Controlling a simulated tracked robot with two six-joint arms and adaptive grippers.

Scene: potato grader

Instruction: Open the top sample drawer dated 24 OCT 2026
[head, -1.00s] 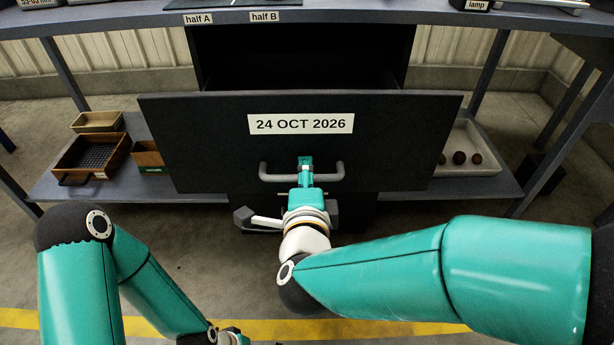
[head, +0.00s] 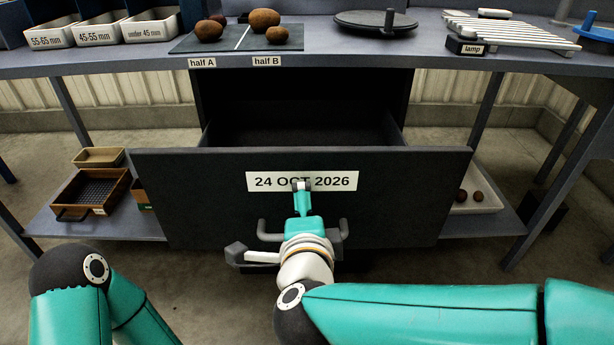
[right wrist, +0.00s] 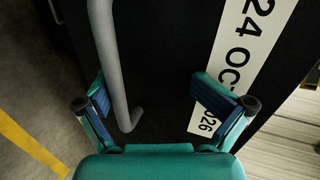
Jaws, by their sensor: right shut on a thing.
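The top drawer's dark front (head: 200,200) carries the label 24 OCT 2026 (head: 335,180) and stands out from its cabinet. Its dark inside (head: 290,135) shows behind the front, with nothing visible in it. The grey bar handle (head: 342,229) is below the label; in the right wrist view the handle (right wrist: 112,70) runs between my fingers, nearer the left one. My right gripper (head: 301,192) is at the handle, shut on it, with its fingers spread; its tip overlaps the label in the head view. My left arm is folded at lower left, its gripper out of view.
The worktop above holds several brown potatoes on a two-half mat (head: 240,40), white size bins (head: 100,32), a dark round plate (head: 375,22) and a slatted lamp rack (head: 515,33). The lower shelf holds wooden trays (head: 90,192) at left and a white tray (head: 490,204) at right.

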